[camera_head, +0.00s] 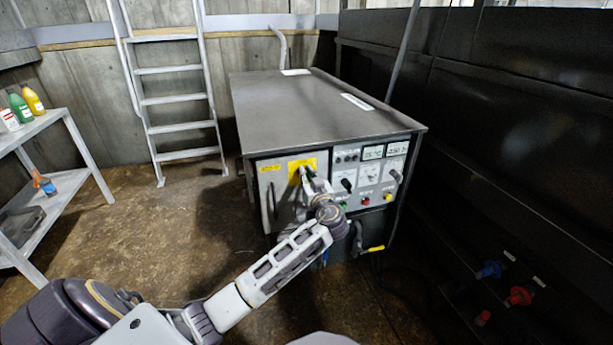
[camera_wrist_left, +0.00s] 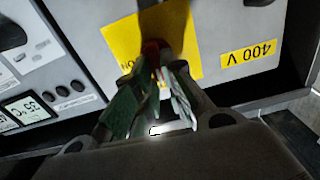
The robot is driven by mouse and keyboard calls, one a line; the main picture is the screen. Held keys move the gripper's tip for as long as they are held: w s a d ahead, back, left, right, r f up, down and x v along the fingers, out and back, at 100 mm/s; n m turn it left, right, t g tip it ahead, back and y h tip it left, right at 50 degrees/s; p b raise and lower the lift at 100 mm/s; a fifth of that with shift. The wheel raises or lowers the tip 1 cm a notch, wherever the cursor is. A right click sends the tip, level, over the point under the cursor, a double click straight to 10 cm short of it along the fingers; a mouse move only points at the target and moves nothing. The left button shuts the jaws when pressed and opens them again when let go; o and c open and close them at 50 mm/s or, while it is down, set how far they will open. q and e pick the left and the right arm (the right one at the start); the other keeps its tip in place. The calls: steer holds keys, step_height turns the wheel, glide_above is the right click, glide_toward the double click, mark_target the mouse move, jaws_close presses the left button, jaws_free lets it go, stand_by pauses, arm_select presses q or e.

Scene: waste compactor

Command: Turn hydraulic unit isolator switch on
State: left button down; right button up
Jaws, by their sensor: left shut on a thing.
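The hydraulic unit (camera_head: 325,105) is a grey cabinet with a flat top and a control panel on its front. The isolator switch has a yellow plate (camera_head: 294,164) at the panel's upper left. My left gripper (camera_head: 305,176) reaches the plate and is shut on the switch handle. In the left wrist view the fingers (camera_wrist_left: 155,88) close on the red handle (camera_wrist_left: 152,47) in front of the yellow plate (camera_wrist_left: 128,38). The fingers hide most of the handle, so its exact setting cannot be told. My right gripper is not in view.
A yellow "400 V" label (camera_wrist_left: 248,58) is beside the plate. Black knobs, gauges and buttons fill the panel's right side. A ladder (camera_head: 176,100) stands behind left, a shelf with bottles (camera_head: 40,130) at far left. A dark wall (camera_head: 510,120) runs along the right.

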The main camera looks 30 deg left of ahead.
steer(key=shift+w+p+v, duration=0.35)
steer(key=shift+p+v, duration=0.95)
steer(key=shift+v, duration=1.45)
arm_select(q)
steer(key=shift+w+d+f+m+p, duration=0.2)
steer(key=shift+m+p, duration=1.4)
steer(key=shift+m, duration=1.35)
steer(key=shift+w+d+f+m+p, duration=0.15)
steer(key=shift+f+m+p, duration=0.15)
steer(key=shift+m+p, duration=1.95)
steer(key=shift+w+d+f+m+p, duration=0.2)
steer(key=shift+m+p, duration=0.7)
steer(key=shift+m, duration=2.7)
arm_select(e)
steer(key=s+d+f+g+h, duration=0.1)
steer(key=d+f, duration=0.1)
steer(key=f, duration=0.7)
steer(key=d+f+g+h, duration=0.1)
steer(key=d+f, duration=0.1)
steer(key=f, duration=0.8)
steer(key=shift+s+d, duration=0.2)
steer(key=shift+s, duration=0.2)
